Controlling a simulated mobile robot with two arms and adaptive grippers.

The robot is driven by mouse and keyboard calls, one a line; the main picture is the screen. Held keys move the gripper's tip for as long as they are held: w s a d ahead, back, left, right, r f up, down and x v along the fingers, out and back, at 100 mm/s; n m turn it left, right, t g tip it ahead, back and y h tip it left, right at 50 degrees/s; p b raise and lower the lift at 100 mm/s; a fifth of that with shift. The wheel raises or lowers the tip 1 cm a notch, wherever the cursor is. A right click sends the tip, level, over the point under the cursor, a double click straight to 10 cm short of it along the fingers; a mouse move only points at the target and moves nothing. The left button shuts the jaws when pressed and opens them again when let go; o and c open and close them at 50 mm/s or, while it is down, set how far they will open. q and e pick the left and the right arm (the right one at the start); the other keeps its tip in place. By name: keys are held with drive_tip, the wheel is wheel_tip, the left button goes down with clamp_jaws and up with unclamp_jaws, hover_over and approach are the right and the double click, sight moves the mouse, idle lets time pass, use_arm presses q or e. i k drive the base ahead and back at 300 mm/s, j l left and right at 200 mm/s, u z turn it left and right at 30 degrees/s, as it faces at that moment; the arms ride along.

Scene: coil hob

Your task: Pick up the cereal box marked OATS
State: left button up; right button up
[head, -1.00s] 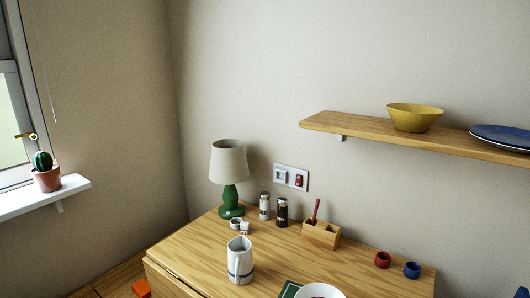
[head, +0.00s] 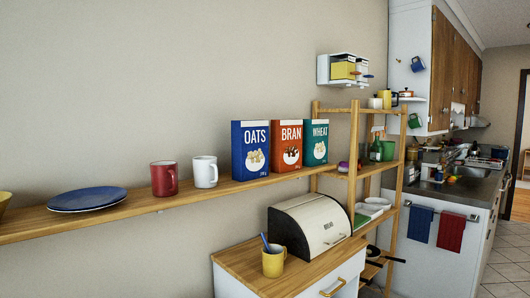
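The cereal box marked OATS (head: 251,150) is blue with white lettering and a bowl picture. It stands upright on the wooden wall shelf (head: 105,216), at the left of a row of three boxes. The red-orange BRAN box (head: 287,146) is beside it on the right, then the green WHEAT box (head: 315,142). A white mug (head: 205,172) stands a little to the left of the OATS box. Neither of my grippers shows in the head view.
A red mug (head: 164,178) and blue plates (head: 88,199) share the shelf to the left. Below stand a bread bin (head: 310,226) and a yellow mug (head: 273,262) on a cabinet. A wooden rack (head: 353,150) rises at the shelf's right end.

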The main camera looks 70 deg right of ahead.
sight(250, 139)
drive_tip(key=z, duration=2.1)
